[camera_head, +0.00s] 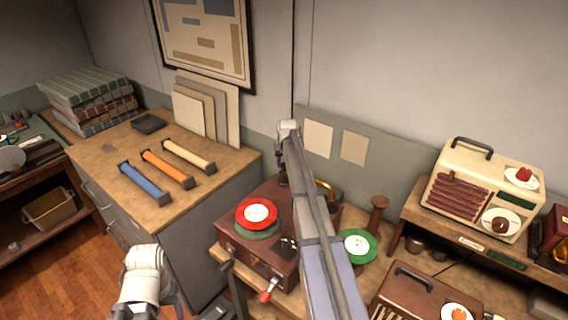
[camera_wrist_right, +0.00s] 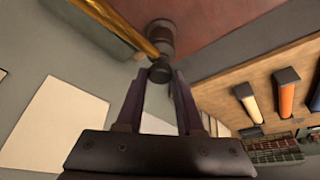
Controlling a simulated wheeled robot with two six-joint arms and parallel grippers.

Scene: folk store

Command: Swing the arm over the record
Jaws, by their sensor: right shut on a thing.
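The record player is a brown box (camera_head: 258,250) on the bench, with a red record (camera_head: 257,213) with a white label on its top. A gold arm (camera_head: 326,188) shows at the back right of the box. In the right wrist view the gold arm (camera_wrist_right: 132,22) meets a dark round post with a small dark knob (camera_wrist_right: 160,73). My right gripper (camera_wrist_right: 164,78) is shut on this dark knob. In the head view my right arm hides most of the gripper and the arm's pivot. Of my left arm only a pale link shows; its gripper is not visible.
A red-handled crank (camera_head: 268,291) sticks out at the box's front. A green disc (camera_head: 358,246) and a brown spool (camera_head: 376,215) stand to the right. A cream radio (camera_head: 484,190) is on the right shelf. Coloured cylinders lie on the left cabinet (camera_head: 115,150).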

